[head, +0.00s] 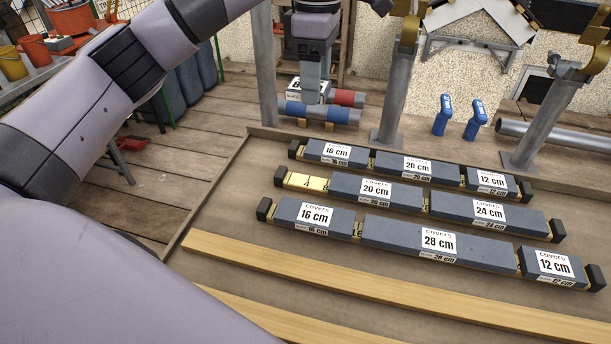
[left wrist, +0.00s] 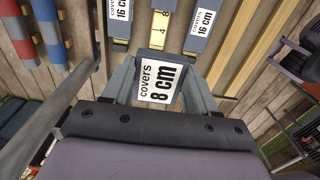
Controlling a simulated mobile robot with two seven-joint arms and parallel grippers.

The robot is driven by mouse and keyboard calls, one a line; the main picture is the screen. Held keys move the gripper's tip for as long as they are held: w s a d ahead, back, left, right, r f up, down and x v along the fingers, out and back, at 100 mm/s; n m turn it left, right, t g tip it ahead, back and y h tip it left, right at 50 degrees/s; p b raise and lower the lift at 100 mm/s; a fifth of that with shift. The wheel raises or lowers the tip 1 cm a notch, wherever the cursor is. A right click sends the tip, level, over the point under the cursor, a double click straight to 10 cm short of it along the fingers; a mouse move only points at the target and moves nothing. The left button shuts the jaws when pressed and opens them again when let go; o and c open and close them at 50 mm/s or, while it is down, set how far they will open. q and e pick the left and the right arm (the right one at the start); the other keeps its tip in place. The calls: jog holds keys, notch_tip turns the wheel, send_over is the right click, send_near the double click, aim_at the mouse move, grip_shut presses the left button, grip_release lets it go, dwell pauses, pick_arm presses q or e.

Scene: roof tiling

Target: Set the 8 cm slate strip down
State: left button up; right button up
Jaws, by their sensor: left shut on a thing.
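My left gripper (head: 309,96) is shut on the 8 cm slate strip (left wrist: 160,85), whose white label faces up between the fingers in the left wrist view. In the head view part of the strip (head: 293,84) shows beside the fingers, held up off the board; the gripper hides the rest. In the left wrist view this bare stretch (left wrist: 160,31) lies just beyond the strip's far edge. My right gripper is out of view.
The back row (head: 405,166) and front row (head: 436,244) carry labelled slate strips. A bare wooden batten (head: 370,285) lies in front. Red-and-blue rods (head: 335,114), grey posts (head: 393,100) and two blue tools (head: 443,115) stand or lie behind the rows.

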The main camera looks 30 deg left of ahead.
aim_at(313, 182)
pick_arm(q)
notch_tip(313, 182, down, 20)
jog(key=shift+r+b, duration=0.1)
jog(key=shift+b, duration=0.6)
jog(key=o, duration=1.1)
jog(key=shift+f, duration=0.2)
notch_tip(313, 182, up, 12)
jog(key=shift+r, duration=0.2)
jog(key=shift+f, duration=0.1)
